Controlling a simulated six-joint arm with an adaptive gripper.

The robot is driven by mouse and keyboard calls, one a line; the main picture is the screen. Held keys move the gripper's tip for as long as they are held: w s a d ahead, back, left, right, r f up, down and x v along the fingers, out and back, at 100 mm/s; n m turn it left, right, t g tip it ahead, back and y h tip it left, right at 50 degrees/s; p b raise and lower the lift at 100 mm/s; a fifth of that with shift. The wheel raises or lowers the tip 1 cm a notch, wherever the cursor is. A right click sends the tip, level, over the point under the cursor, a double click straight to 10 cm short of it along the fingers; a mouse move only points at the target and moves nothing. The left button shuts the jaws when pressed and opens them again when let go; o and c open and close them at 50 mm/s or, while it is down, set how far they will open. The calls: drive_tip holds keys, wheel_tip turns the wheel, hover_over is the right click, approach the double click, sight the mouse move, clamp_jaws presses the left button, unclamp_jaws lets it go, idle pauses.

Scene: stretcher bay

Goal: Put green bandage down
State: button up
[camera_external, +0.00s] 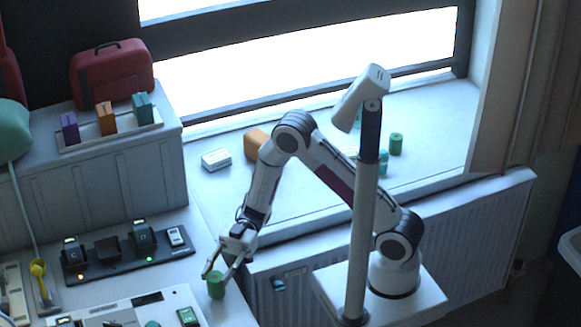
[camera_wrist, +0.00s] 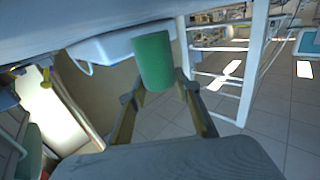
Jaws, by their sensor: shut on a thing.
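A green bandage (camera_external: 216,285), a short upright-looking cylinder, is between the fingertips of my gripper (camera_external: 217,277) in the external view. It is over the front part of the light counter (camera_external: 235,305). In the wrist view, the green bandage (camera_wrist: 153,60) is between the two fingers of my gripper (camera_wrist: 158,86), which are shut on it. I cannot tell whether its bottom touches the counter. Another green cylinder (camera_external: 396,144) stands on the window ledge behind my arm.
A dark charging strip (camera_external: 105,262) with several devices lies left of my gripper. A light tray (camera_external: 130,312) with small items is at the lower left. A white box (camera_external: 216,159) and an orange item (camera_external: 256,141) sit on the window ledge (camera_external: 430,135).

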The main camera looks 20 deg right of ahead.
sight(217, 272)
drive_tip(key=shift+r, duration=4.25)
